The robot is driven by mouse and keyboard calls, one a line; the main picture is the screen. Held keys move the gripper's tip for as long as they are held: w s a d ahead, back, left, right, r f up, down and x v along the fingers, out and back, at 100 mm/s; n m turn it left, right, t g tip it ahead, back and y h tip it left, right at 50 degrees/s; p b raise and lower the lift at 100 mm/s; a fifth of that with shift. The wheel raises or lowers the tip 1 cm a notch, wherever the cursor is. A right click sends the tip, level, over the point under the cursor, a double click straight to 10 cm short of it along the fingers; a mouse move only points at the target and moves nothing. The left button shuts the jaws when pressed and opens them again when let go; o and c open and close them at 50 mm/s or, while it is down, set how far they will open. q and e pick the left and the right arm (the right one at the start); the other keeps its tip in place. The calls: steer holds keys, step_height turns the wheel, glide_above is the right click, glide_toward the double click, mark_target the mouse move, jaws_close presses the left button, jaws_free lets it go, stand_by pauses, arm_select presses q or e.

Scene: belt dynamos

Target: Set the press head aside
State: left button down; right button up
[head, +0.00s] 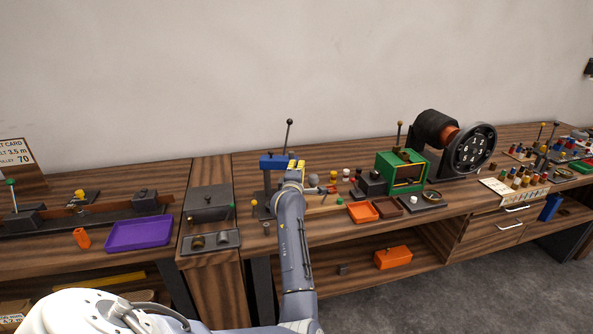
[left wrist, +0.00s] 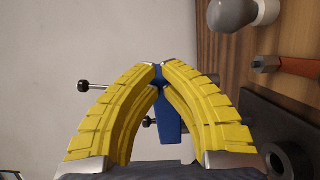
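The blue press head (head: 272,162) is at the top of a dark upright post in the middle of the bench, with a black-knobbed lever (head: 289,123) rising behind it. My left gripper (head: 296,164) is at its right end. In the left wrist view the yellow fingertips (left wrist: 159,68) come almost together with the blue press head (left wrist: 170,120) between them, and they look shut on it. The fingers hide part of it, so the contact is hard to see. My right gripper is not in view.
A green box machine (head: 402,172) and a black dynamo (head: 462,145) stand right of the press. An orange tray (head: 362,212) lies near the front edge. A purple tray (head: 138,234) and a dark box (head: 209,203) are to the left. Small knobs stand close right of my gripper.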

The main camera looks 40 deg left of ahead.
arm_select(q)
steer(key=shift+x, duration=1.4)
steer(key=shift+w+d, duration=0.1)
steer(key=shift+w, duration=0.05)
